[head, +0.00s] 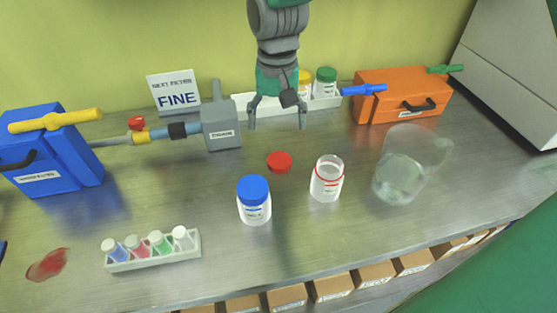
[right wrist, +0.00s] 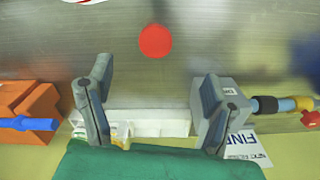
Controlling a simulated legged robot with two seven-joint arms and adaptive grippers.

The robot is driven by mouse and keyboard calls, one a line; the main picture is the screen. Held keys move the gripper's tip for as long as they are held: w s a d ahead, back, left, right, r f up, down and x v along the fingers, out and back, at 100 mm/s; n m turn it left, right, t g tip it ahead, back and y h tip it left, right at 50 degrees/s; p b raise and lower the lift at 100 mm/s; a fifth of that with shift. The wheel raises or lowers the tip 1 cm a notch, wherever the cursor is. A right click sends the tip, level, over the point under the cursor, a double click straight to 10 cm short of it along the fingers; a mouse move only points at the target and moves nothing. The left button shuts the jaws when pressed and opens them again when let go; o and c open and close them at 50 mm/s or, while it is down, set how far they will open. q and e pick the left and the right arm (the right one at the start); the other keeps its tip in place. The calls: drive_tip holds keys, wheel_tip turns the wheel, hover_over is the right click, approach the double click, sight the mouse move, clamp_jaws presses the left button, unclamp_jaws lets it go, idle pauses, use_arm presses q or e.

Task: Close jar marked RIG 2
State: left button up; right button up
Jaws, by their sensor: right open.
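An open clear jar (head: 327,180) with a red ring at its neck stands upright on the bench. A red lid (head: 279,161) lies flat on the bench to the jar's left and behind it; it also shows in the right wrist view (right wrist: 155,41). A jar with a blue lid (head: 254,200) stands in front and to the left. The jar labels are too small to read, so I cannot tell which is RIG 2. My right gripper (head: 277,126) is open and empty, pointing down above the bench behind the red lid. My left gripper is not in view.
A glass beaker (head: 398,176) stands right of the open jar. A white rack (head: 325,104) holds lidded jars behind. A grey box (head: 221,128), blue box (head: 60,155) and orange box (head: 400,95) have handles or valves. A vial rack (head: 155,262) and red spill (head: 47,265) are front left.

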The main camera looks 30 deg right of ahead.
hover_over(279, 161)
drive_tip(key=f, duration=0.8)
drive_tip(key=shift+s+a, duration=0.3)
drive_tip(key=shift+a, duration=0.05)
drive_tip(key=shift+f, duration=0.1)
drive_tip(key=f, duration=0.5)
drive_tip(key=shift+w+d, duration=0.3)
drive_tip(key=shift+d, duration=0.1)
drive_tip(key=c, duration=0.9)
